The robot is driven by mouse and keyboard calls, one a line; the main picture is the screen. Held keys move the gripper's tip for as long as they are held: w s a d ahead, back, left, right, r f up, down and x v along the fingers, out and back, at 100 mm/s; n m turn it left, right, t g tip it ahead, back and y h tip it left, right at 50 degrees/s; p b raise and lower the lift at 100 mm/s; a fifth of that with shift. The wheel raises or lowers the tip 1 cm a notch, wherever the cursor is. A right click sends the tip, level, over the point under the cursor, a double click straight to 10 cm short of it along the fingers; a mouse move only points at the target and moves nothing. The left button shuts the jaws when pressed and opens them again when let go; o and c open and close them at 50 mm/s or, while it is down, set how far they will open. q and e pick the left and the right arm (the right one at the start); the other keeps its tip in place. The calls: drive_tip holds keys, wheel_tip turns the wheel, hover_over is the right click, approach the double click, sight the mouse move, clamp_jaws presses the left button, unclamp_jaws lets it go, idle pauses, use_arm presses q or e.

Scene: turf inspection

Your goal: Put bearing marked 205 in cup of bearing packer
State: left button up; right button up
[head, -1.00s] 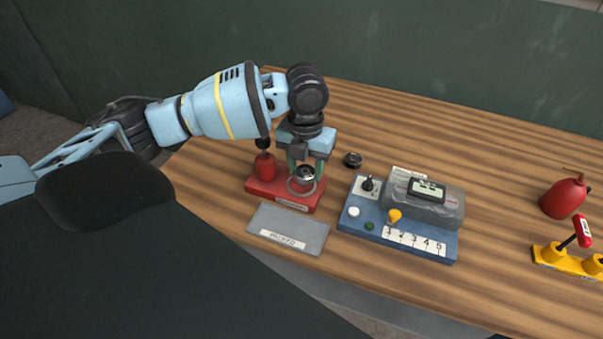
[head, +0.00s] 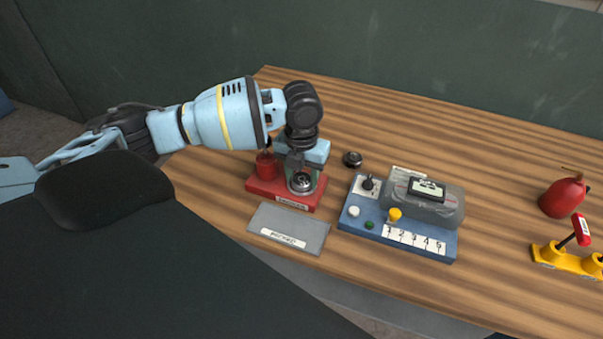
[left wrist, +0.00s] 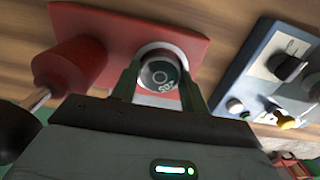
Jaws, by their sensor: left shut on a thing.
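The bearing packer is a red base (head: 262,189) with a red grease can (head: 266,165) and a ring-shaped metal cup (left wrist: 183,48). My left gripper (head: 302,176) is shut on a small metal bearing (head: 302,183) at the cup. In the left wrist view the bearing (left wrist: 160,77) sits between the two green fingers and its face carries a marking that seems to read 205, seen upside down. The cup's rim shows around the bearing's far side. I cannot tell whether the bearing rests on the cup's floor. My right gripper is not in view.
A second dark bearing (head: 352,159) lies behind the packer. A grey labelled plate (head: 288,229) lies in front. A blue control box (head: 400,232) with knobs stands to the right. A red can (head: 563,197) and a yellow fixture (head: 568,262) are at far right.

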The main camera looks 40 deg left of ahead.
sight(302, 179)
use_arm(q)
drive_tip(key=o, duration=1.2)
drive_tip(key=shift+s+d+f, duration=0.1)
drive_tip(key=shift+f, duration=0.3)
drive_tip(key=shift+c, duration=0.2)
drive_tip(key=shift+f, duration=0.1)
drive_tip(key=shift+s+f, duration=0.1)
drive_tip(key=shift+a+r, duration=0.2)
drive_tip(key=shift+r, duration=0.3)
drive_tip(key=r, duration=1.2)
drive_tip(key=shift+w+d+r+p, duration=0.1)
drive_tip(key=shift+w+r+p, duration=0.15)
drive_tip(key=shift+p, duration=0.15)
